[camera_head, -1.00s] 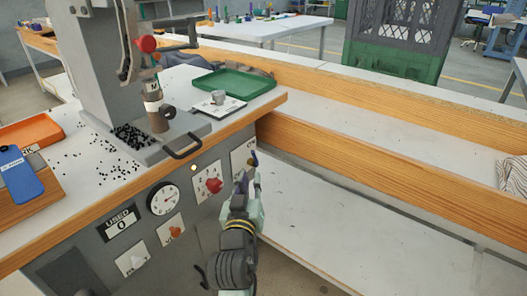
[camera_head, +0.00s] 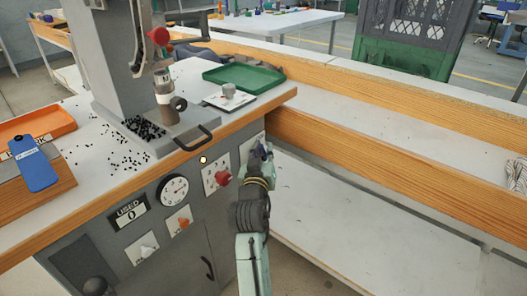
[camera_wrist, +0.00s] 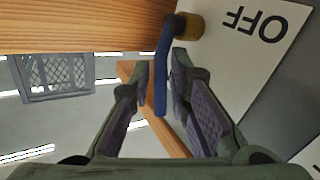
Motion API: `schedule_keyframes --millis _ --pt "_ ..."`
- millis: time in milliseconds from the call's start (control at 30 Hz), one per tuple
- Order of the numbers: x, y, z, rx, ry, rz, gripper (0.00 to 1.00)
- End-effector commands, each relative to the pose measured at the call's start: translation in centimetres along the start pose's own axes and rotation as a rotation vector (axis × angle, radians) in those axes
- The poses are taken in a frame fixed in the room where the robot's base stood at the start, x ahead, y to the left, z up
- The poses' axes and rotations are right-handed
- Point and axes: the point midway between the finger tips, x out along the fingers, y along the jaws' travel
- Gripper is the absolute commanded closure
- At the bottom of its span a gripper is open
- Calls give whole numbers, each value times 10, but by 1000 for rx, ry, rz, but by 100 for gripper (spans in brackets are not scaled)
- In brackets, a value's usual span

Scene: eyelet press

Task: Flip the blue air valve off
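The blue air valve handle (camera_wrist: 162,75) shows in the wrist view as a thin blue lever. It comes off a brass-coloured fitting (camera_wrist: 188,26) on a white plate marked OFF (camera_wrist: 240,55), which reads upside down. My gripper (camera_wrist: 162,72) is open, with one finger on each side of the lever. Whether either finger touches it I cannot tell. In the head view my gripper (camera_head: 262,152) is at the right end of the press cabinet front and largely hides the valve.
The cabinet front also carries a red knob (camera_head: 223,178), an orange switch (camera_head: 183,223) and a gauge (camera_head: 174,191). The wooden bench edge (camera_head: 225,121) is just above my gripper. A green tray (camera_head: 244,77) is on top. A low shelf (camera_head: 340,230) lies to the right.

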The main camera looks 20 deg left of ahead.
Motion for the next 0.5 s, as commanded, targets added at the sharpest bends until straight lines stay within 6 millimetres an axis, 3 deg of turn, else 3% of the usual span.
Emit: schedule_keyframes --millis 300,500 --pt "0 0 0 0 0 0 100" --pt "0 0 0 0 0 1 100"
